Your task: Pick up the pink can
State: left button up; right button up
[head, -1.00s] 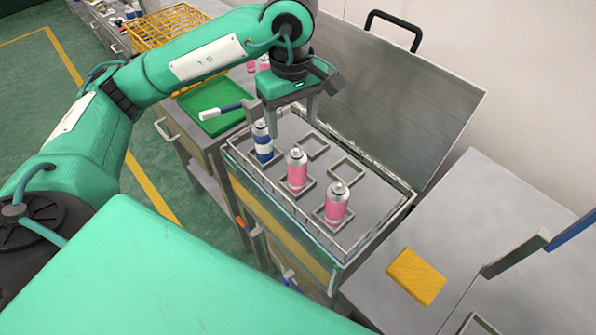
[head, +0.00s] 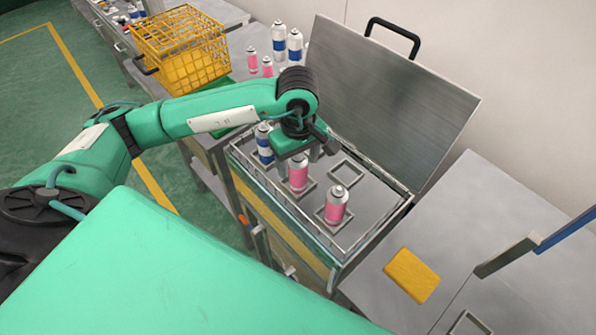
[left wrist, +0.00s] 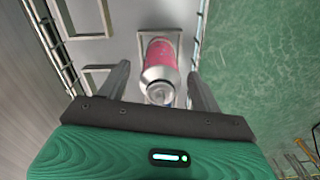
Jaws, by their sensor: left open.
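A pink can (head: 298,177) with a silver top stands upright in a square holder in the open metal box. A second pink can (head: 336,204) stands in the holder nearer the front. My left gripper (head: 299,163) points down over the first pink can, open, with its fingers at either side of the can's top. In the left wrist view, a pink can (left wrist: 160,58) stands in its square frame, its silver top between the two open fingers (left wrist: 158,72). Whether the fingers touch it cannot be told. My right gripper is not in view.
A blue and white can (head: 263,148) stands close behind the gripper in the box. The box has a raised wire rim (head: 376,234) and an upright lid (head: 395,100). An empty holder (head: 346,172) lies to the right. A yellow block (head: 411,275) lies on the right table.

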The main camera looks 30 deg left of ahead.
pick_arm(q)
jog(key=shift+f, duration=0.65)
jog(key=c, duration=1.2)
jog(key=shift+o, duration=0.2)
jog(key=shift+r, duration=0.85)
notch_tip(320, 180, up, 18)
jog(key=b, duration=0.2)
jog(key=shift+b, duration=0.35)
